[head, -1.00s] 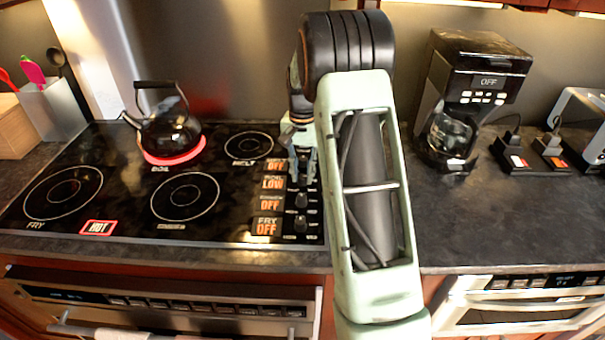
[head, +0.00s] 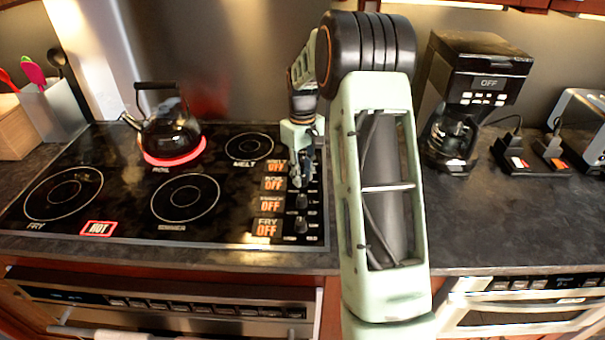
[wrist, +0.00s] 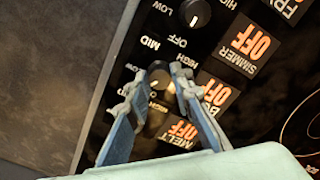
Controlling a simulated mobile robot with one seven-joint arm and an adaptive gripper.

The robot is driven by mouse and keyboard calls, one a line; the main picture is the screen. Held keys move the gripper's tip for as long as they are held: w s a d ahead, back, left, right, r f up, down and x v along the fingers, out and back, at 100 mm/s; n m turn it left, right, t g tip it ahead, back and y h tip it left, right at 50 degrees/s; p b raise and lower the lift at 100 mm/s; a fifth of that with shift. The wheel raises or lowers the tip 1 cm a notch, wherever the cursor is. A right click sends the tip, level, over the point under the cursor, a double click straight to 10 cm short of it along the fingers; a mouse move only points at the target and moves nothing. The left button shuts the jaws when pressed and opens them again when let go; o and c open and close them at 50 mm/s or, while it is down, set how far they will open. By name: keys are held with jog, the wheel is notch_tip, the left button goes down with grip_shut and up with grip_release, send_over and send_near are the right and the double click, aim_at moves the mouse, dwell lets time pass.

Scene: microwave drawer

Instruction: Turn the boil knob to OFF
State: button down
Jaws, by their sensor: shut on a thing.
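The stove's control strip with knobs and lit displays runs along the right side of the cooktop. The boil display (head: 273,183) reads OFF in the head view; in the wrist view its label (wrist: 216,97) is partly covered by a finger. My gripper (head: 299,178) reaches down over the strip in the head view. In the wrist view, the fingers of my gripper (wrist: 160,88) are closed on either side of the boil knob (wrist: 158,78). The knob is mostly hidden by my gripper in the head view.
A black kettle (head: 169,131) stands on the boil burner (head: 174,159), which glows red. A HOT light (head: 98,228) is lit. The simmer knob (wrist: 195,13) is close to my fingers. A coffee maker (head: 472,95) stands right of my arm, with clear counter (head: 500,220) before it.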

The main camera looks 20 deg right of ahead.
aim_at(302, 177)
jog(key=n, duration=0.6)
jog(key=shift+p, duration=0.35)
jog(key=shift+n, duration=0.3)
jog(key=c, duration=1.7)
grip_release()
jog(key=shift+r, duration=0.1)
notch_tip(302, 177, up, 12)
jog(key=shift+f, duration=0.1)
